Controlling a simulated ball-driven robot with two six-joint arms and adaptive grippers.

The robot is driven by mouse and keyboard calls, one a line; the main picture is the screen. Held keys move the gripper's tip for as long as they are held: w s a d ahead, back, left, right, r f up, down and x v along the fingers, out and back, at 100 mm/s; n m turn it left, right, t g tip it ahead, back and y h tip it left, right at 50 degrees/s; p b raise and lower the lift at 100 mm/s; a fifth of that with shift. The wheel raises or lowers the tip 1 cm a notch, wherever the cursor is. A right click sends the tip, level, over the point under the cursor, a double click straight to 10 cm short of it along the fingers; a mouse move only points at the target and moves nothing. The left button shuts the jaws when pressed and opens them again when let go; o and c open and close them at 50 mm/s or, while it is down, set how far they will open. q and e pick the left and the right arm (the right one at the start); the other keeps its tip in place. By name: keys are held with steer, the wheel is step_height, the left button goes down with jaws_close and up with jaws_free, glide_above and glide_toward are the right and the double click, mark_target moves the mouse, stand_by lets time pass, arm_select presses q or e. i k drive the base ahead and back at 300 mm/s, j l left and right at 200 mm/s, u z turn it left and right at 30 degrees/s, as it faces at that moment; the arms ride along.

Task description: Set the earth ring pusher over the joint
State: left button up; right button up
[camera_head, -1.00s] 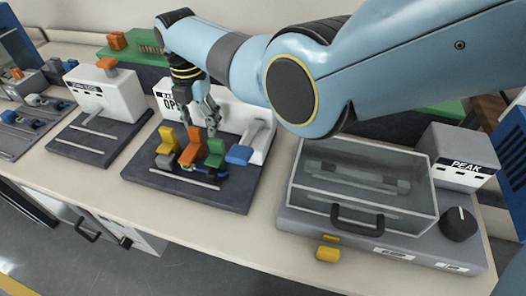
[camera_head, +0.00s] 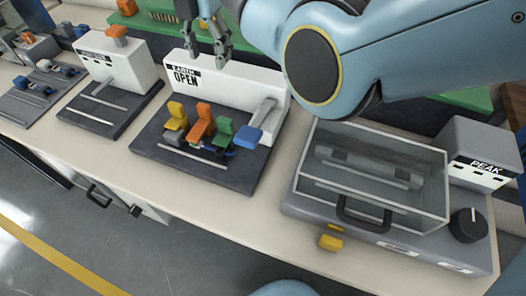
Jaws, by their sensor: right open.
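The earth station (camera_head: 148,140) is a dark base with a white back panel marked "EARTH OPEN" (camera_head: 186,77). On it stand a yellow lever (camera_head: 177,115), an orange lever (camera_head: 201,121) and a green lever (camera_head: 222,132) in a row, with a blue paddle (camera_head: 248,137) on a grey arm at the right. Which one is the earth ring pusher I cannot tell for sure. The joint is not clearly visible among the levers. My right gripper (camera_head: 208,58) is open and empty, above the levers in the picture, in front of the white panel's top edge. My left gripper is not in view.
A clear-lidded box (camera_head: 376,180) with a black handle stands at the right beside a "PEAK" unit (camera_head: 480,165) and a black knob (camera_head: 467,225). A similar white station (camera_head: 120,65) with an orange knob stands at the left.

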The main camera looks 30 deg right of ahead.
mark_target(206, 124)
steer(key=k+j, duration=0.15)
steer(key=k, duration=0.2)
steer(key=k+j, duration=0.15)
steer(key=k, duration=0.25)
steer(key=k+j, duration=0.2)
steer(key=k, duration=0.15)
